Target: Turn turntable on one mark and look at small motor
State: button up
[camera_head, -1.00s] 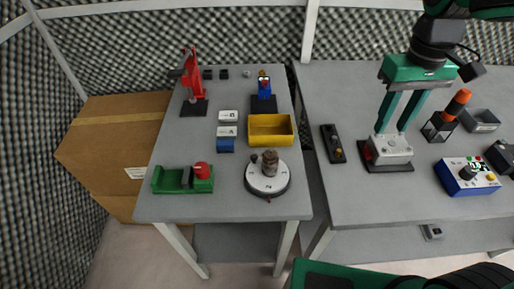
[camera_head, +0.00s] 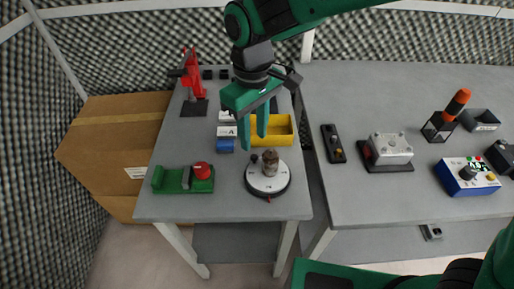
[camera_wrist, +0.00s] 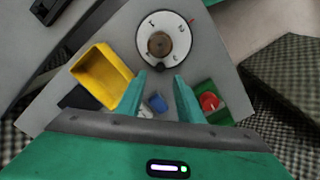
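The turntable (camera_head: 258,187) is a round white disc with dark marks and a black rim, near the front right of the left table. The small motor (camera_head: 270,162), a brownish cylinder, stands upright on it. In the wrist view the turntable (camera_wrist: 151,51) is ahead of the fingertips, with the motor (camera_wrist: 159,44) at its middle and a red pointer at its edge. My gripper (camera_head: 253,136) hangs above the table behind the turntable, left of the yellow bin. Its green fingers (camera_wrist: 166,78) are apart with nothing held between them.
A yellow bin (camera_head: 284,141) is behind the turntable. A green fixture with a red knob (camera_head: 202,170) is to the left, and a red press (camera_head: 190,75) is at the back. The right table holds a grey metal block (camera_head: 390,148) and a blue control box (camera_head: 468,178).

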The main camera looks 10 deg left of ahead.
aim_at(255, 156)
jog(key=shift+f, duration=3.15)
jog(key=shift+d, duration=0.1)
grip_shut()
